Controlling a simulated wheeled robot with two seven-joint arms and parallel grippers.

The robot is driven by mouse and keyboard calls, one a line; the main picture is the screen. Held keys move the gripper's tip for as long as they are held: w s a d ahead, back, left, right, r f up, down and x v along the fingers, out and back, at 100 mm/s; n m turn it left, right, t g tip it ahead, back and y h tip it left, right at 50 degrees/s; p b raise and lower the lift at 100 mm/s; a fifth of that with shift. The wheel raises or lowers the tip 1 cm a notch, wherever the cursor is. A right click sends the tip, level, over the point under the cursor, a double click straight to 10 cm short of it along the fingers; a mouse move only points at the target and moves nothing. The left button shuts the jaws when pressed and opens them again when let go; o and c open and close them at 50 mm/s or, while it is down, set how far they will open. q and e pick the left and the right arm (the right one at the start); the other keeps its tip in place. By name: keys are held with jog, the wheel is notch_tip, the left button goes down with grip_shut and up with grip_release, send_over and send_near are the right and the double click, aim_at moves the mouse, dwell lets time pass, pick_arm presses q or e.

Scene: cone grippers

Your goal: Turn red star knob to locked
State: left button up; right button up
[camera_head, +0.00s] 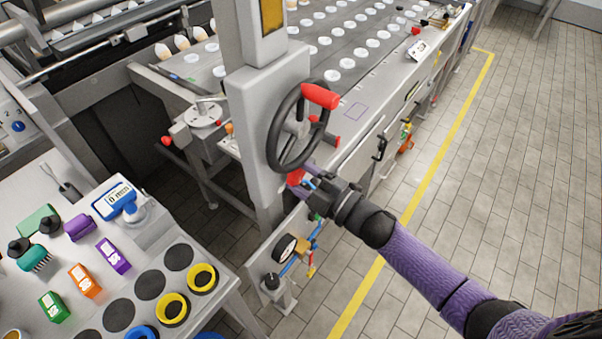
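A red part (295,177), which may be the star knob, shows just below the black handwheel on the grey column. My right gripper (308,184) is right at it, coming in from the right. The gripper's fingers and wrist cover part of the red piece, so its star shape and any locked marking cannot be made out. I cannot tell whether the fingers touch it or are closed on it. My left gripper is not in view.
The handwheel (274,131) with a red handle (320,97) stands directly above my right gripper. A pressure gauge (285,248) with blue pipes is below. A bench (225,279) with coloured brushes and blocks fills the lower left. The tiled floor (520,170) at right is clear.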

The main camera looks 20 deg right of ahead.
dwell(0.5)
jog(key=o, duration=1)
jog(key=shift+o, duration=1.4)
jog(key=v, duration=1)
